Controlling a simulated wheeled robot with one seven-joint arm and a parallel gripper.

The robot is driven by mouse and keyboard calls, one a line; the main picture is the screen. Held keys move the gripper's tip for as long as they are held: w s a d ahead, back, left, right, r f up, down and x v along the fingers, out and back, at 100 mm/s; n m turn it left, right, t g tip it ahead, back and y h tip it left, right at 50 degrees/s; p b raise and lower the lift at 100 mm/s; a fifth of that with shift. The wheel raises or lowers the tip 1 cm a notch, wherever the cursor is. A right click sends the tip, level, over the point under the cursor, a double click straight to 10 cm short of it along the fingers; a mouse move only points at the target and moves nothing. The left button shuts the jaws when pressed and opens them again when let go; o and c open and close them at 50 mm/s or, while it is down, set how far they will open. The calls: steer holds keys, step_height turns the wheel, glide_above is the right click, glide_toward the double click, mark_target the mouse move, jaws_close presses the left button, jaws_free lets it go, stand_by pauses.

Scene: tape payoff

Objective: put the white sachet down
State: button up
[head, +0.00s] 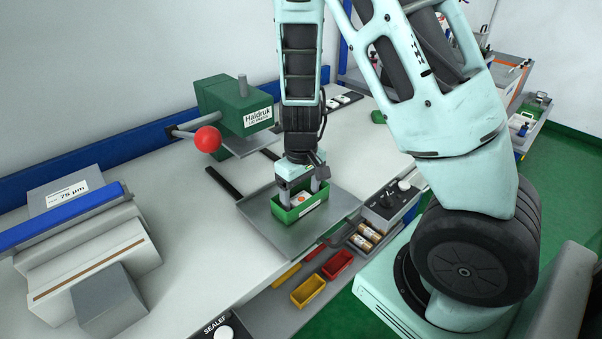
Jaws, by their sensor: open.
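The white sachet (302,197), with an orange-red mark on it, shows inside a small green bin (313,210). The bin stands on a grey metal plate (266,231) on the bench. My gripper (303,197) points down into the bin, with its open fingers on either side of the sachet. The lower part of the sachet and the fingertips are partly hidden by the bin walls. I cannot tell whether the sachet touches the bin floor.
A green press with a red ball handle (208,139) stands behind. A yellow bin (308,291), a red bin (337,264) and a tray of rolls lie in front. A grey sealer with a blue bar (62,215) is at left. The bench between is clear.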

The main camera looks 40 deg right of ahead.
mark_target(301, 199)
step_height(301, 199, up, 11)
steer(key=p, duration=0.2)
steer(key=s+a+r+n+y, duration=0.1)
steer(key=s+a+r+n, duration=0.15)
steer(key=a, duration=0.45)
steer(key=s+a+r+n, duration=0.1)
steer(key=s+a, duration=0.2)
steer(key=a, duration=0.4)
steer(key=s+a+r+n, duration=0.2)
steer(key=s+a+n, duration=0.2)
steer(key=s+a, duration=0.4)
steer(key=s, duration=0.4)
steer(key=shift+s+a+r, duration=0.15)
steer(key=shift+a+r, duration=0.15)
